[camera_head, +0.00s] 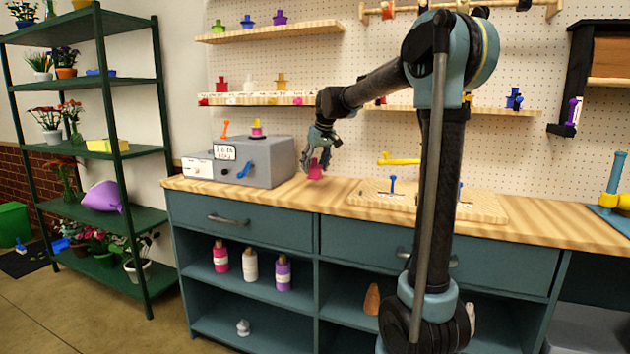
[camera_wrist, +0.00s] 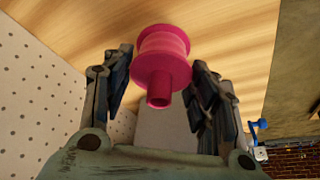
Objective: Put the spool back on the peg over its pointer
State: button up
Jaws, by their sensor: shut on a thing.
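A pink spool (camera_head: 315,171) is held by my gripper (camera_head: 318,153) low over the wooden counter, right of the grey box. In the wrist view the spool (camera_wrist: 161,55) sits between the two fingers of my gripper (camera_wrist: 160,80), its narrow end towards the camera. I cannot tell whether it touches the counter. The lower wall shelf (camera_head: 262,99) carries red, white and yellow spools, with small coloured marks along its front edge. A further shelf (camera_head: 440,110) at the right has a blue spool (camera_head: 515,98). Which peg and pointer belong to the pink spool is not clear.
The grey box (camera_head: 262,160) stands left of my gripper, with a small spool on top and a blue handle in front.

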jog(key=shift+f, duration=2.3)
jog(key=shift+s, duration=0.1)
jog(key=o, duration=1.2)
